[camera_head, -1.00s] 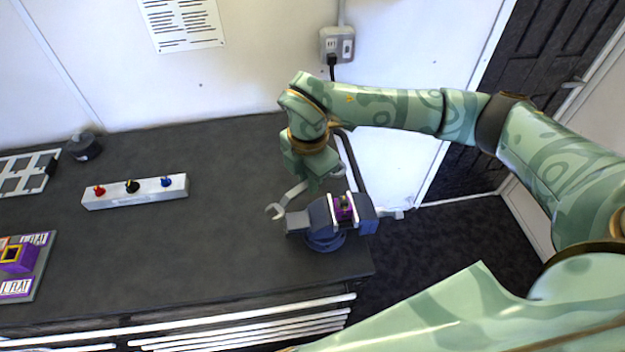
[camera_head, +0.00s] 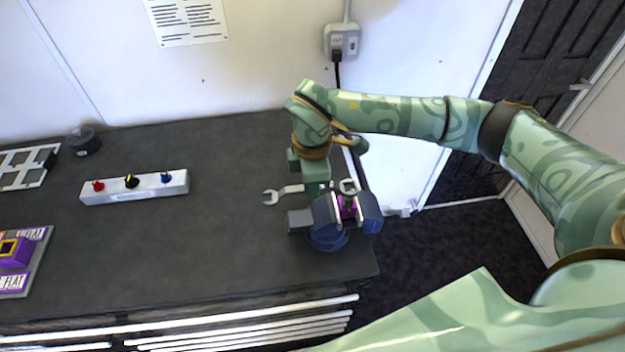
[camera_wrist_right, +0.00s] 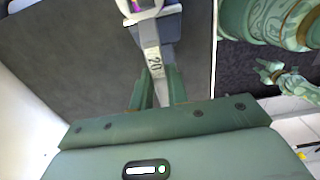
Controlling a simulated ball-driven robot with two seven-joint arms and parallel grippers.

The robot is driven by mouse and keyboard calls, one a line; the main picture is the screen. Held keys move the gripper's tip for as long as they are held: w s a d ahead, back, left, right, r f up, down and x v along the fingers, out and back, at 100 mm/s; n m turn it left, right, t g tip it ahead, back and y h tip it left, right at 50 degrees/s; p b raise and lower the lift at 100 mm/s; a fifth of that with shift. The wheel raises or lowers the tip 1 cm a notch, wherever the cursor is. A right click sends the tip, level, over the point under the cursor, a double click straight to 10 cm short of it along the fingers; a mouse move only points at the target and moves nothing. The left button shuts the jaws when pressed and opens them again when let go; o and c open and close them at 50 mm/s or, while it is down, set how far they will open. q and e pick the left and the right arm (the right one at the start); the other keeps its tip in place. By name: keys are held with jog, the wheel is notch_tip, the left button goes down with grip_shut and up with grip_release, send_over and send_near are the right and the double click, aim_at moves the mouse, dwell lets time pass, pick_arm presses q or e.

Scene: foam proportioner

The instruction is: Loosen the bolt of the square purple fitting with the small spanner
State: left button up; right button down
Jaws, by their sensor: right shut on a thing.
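The small spanner (camera_head: 290,190) is grey, with an open jaw at its left end and a ring at its right end. My right gripper (camera_head: 317,188) is shut on its shaft, which shows "20" in the right wrist view (camera_wrist_right: 153,60). The square purple fitting (camera_head: 346,211) is clamped in the blue-grey vise (camera_head: 325,238) at the bench's right end. The ring end lies over the top of the fitting; purple shows through it in the wrist view. The bolt is hidden by the ring, and I cannot tell whether the ring is seated on it. My left gripper is not in view.
A white block with red, black and blue knobs (camera_head: 135,188) lies left on the dark bench (camera_head: 200,250). A board with another purple fitting (camera_head: 15,252) is at the left edge. A wall socket (camera_head: 342,42) is behind. The bench between block and vise is clear.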

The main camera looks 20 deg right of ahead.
jog(key=shift+f+b, duration=1.55)
jog(key=shift+f, duration=0.6)
jog(key=s+n, duration=0.2)
jog(key=n, duration=0.1)
jog(key=shift+s+r+p, duration=0.1)
jog(key=shift+s+p, duration=0.1)
jog(key=shift+p, duration=0.15)
jog(key=s+n, duration=0.2)
jog(key=n, duration=0.1)
jog(key=shift+d+p, duration=0.1)
jog(key=shift+p, duration=0.25)
jog(key=s+d+n, duration=0.1)
jog(key=n, duration=0.1)
jog(key=s+d+n+p, duration=0.1)
jog(key=n, duration=0.2)
jog(key=s+d+n+p, duration=0.1)
jog(key=s+n, duration=0.1)
jog(key=shift+m, duration=0.5)
jog(key=shift+w+a+r+p, duration=0.1)
jog(key=shift+a+r+p, duration=0.05)
jog(key=shift+r+p, duration=0.7)
jog(key=shift+w+a+r+p, duration=0.15)
jog(key=shift+r+p, duration=0.45)
jog(key=shift+r, duration=0.5)
jog(key=shift+w+a+r+p, duration=0.1)
jog(key=shift+a+r+p, duration=0.05)
jog(key=shift+r+p, duration=0.7)
